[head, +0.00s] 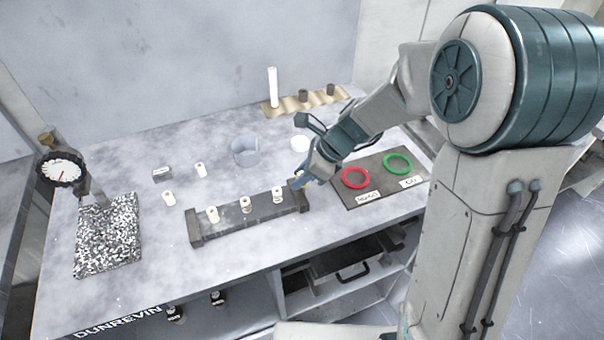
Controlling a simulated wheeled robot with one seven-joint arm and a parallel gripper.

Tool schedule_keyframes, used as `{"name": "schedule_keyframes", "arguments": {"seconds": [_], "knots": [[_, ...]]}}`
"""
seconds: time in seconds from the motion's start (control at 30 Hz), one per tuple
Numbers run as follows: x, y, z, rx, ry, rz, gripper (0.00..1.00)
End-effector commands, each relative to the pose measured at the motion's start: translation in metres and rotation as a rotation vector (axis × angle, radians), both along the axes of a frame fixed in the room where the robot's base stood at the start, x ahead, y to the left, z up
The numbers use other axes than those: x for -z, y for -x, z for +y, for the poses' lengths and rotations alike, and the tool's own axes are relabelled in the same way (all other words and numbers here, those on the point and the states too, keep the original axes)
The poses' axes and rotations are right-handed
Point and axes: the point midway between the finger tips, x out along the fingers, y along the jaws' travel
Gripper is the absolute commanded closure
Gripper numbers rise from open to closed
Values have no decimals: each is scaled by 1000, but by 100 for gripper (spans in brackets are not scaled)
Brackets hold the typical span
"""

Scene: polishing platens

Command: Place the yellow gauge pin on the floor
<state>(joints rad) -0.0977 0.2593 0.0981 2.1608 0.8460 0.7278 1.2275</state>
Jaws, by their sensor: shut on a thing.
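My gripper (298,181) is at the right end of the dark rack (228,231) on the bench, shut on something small. Only a small yellowish bit shows at its fingertips, which I take to be the yellow gauge pin; the fingers hide the rest. I cannot tell whether it is in the rack or lifted clear. Three cream cylinders stand along the rack. The grey floor (545,240) shows at the right, beyond my arm.
A dark mat (387,193) with a red ring (355,178) and a green ring (397,163) lies right of the rack. A dial gauge (62,170) on a speckled block (108,236) is at left. Open shelves are below the bench.

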Motion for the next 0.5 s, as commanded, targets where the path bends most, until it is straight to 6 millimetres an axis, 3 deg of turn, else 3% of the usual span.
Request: {"name": "schedule_keyframes", "arguments": {"seconds": [0.37, 0.4, 0.43, 0.5], "knots": [[5, 0, 0, 0, -1, -1, 98], [3, 0, 0, -1, 0, -2, 63], [3, 0, 0, -1, 0, -2, 55], [3, 0, 0, 0, 0, -1, 52]]}}
